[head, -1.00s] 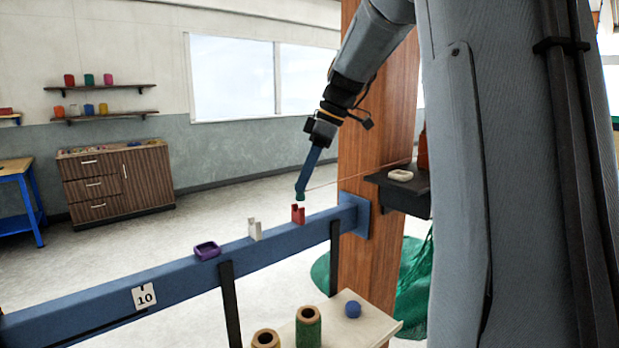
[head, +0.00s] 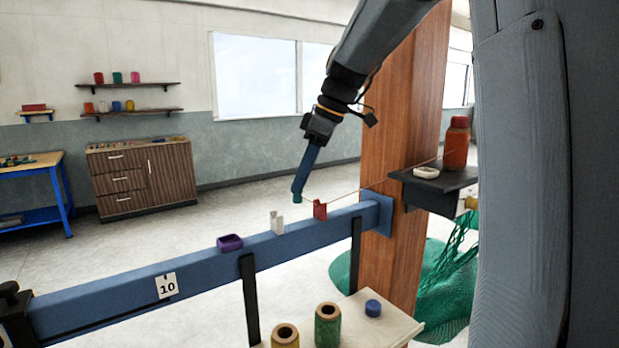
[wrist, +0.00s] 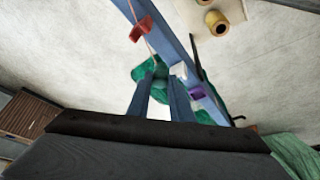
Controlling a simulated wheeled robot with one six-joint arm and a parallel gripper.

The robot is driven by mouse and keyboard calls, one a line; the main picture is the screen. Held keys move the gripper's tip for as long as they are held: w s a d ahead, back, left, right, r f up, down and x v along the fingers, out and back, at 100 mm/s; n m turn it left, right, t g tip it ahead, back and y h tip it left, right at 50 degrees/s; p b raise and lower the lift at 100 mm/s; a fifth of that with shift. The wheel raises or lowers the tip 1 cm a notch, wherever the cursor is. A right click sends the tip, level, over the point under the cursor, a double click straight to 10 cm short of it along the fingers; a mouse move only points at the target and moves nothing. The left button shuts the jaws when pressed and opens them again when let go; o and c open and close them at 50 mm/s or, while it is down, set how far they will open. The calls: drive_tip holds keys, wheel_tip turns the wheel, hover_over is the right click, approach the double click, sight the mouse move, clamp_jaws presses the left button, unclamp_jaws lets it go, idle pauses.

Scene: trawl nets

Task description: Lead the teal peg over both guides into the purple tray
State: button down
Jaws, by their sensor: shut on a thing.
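My gripper (head: 299,190) is shut on the teal peg (head: 297,198) and holds it above the blue beam, between the two guides in the head view. A thin cord runs from the peg back across the top of the red guide (head: 320,209); I cannot tell whether it sits in the slot. The white guide (head: 277,221) stands farther left on the beam, with the purple tray (head: 229,242) beyond it. The wrist view shows the red guide (wrist: 141,28), white guide (wrist: 178,70) and purple tray (wrist: 197,92); the peg is partly hidden between the fingers.
The blue beam (head: 110,300) carries the guides and tray.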

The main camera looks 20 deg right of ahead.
drive_tip(key=shift+s+a, duration=1.2)
drive_tip(key=shift+a, duration=2.9)
drive_tip(key=shift+s+a, duration=1.2)
drive_tip(key=shift+a, duration=2.85)
drive_tip(key=shift+f+b, duration=1.7)
drive_tip(key=shift+f, duration=0.7)
drive_tip(key=shift+d, duration=0.2)
drive_tip(key=shift+f, duration=0.25)
drive_tip(key=c, duration=1.5)
unclamp_jaws()
drive_tip(key=b+v, duration=0.2)
drive_tip(key=v, duration=0.6)
